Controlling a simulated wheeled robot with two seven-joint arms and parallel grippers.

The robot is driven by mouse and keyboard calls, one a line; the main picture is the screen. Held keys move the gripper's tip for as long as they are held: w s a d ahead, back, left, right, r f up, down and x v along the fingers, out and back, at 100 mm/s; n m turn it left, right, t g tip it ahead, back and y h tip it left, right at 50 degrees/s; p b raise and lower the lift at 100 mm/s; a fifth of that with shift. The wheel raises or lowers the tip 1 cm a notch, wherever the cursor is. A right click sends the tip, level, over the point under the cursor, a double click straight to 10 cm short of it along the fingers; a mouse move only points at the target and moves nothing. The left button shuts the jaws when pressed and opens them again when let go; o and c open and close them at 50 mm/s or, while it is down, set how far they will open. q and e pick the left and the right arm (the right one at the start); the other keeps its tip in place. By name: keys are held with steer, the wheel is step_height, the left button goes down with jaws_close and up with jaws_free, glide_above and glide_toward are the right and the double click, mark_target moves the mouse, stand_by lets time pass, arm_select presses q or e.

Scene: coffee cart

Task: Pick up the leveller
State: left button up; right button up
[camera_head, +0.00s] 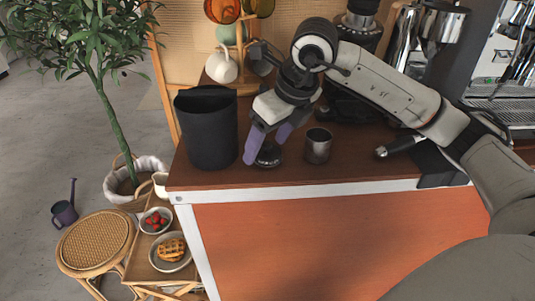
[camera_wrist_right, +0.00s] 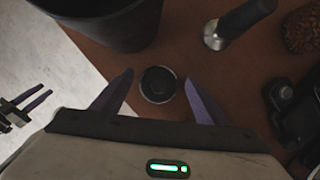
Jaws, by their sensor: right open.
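The leveller (camera_head: 268,156), a low round dark puck with a metallic rim, sits on the brown counter near its front edge. In the right wrist view it (camera_wrist_right: 158,84) lies between the two purple fingers, with gaps on both sides. My right gripper (camera_head: 268,148) is open and reaches down around it without visible contact; it also shows in the right wrist view (camera_wrist_right: 158,95). My left gripper (camera_wrist_right: 28,104) shows small at the left of the right wrist view, fingers apart, beyond the counter edge. It is outside the head view.
A black bin (camera_head: 207,135) stands close left of the right gripper. A metal cup (camera_head: 318,146) stands close right. A portafilter-like handle (camera_head: 399,146) lies farther right.

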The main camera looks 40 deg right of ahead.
steer(key=shift+w+f, duration=0.1)
steer(key=shift+f, duration=0.1)
steer(key=shift+r, duration=0.1)
steer(key=c, duration=1.1)
